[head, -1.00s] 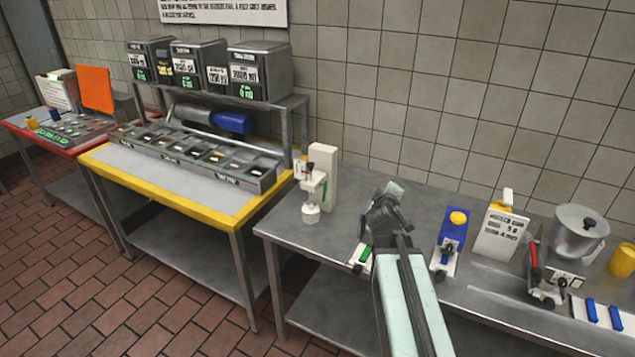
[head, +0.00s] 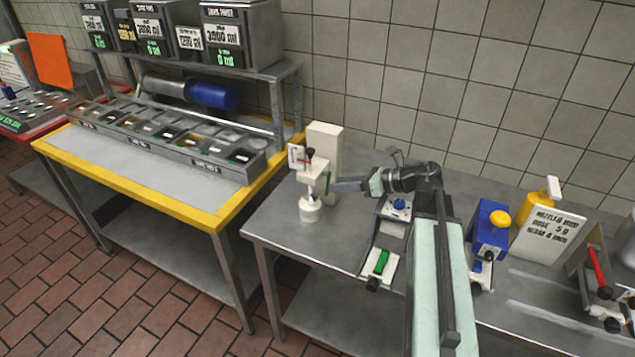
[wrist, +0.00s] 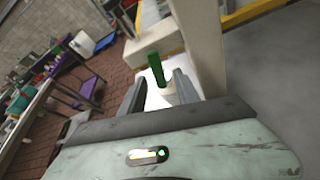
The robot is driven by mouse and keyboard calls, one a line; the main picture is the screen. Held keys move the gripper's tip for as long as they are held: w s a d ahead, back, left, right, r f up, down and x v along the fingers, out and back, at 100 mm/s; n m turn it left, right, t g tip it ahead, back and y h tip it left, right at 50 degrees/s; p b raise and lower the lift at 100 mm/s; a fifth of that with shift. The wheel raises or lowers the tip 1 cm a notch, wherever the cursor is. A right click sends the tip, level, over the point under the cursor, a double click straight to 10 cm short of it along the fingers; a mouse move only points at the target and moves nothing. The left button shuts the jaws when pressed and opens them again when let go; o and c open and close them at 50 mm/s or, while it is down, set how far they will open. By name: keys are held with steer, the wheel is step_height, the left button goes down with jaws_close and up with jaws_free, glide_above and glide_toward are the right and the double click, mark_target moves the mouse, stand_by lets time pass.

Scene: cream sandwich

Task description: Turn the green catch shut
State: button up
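A white upright device (head: 323,150) stands near the left end of the steel table. A small green catch (head: 328,182) shows on its side, beside a round white cup-like part (head: 310,207). In the wrist view, the catch (wrist: 156,68) is a green bar standing nearly upright ahead of my gripper (wrist: 158,90). The fingers are apart, with the bar and a white part in line between them. I cannot tell whether either finger touches it.
A white block with a green handle (head: 381,262) lies at the table's front edge. A blue-knobbed unit (head: 399,205) sits behind it, beneath my arm. A blue device with a yellow knob (head: 490,232) and a white sign (head: 548,235) stand right. A yellow-edged table (head: 160,205) is left.

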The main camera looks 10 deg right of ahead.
mark_target(327, 186)
steer(key=shift+s+f, duration=0.15)
steer(key=b+x, duration=0.3)
steer(key=x, duration=0.4)
steer(key=shift+a+f, duration=0.15)
steer(key=shift+a, duration=0.15)
jaws_close()
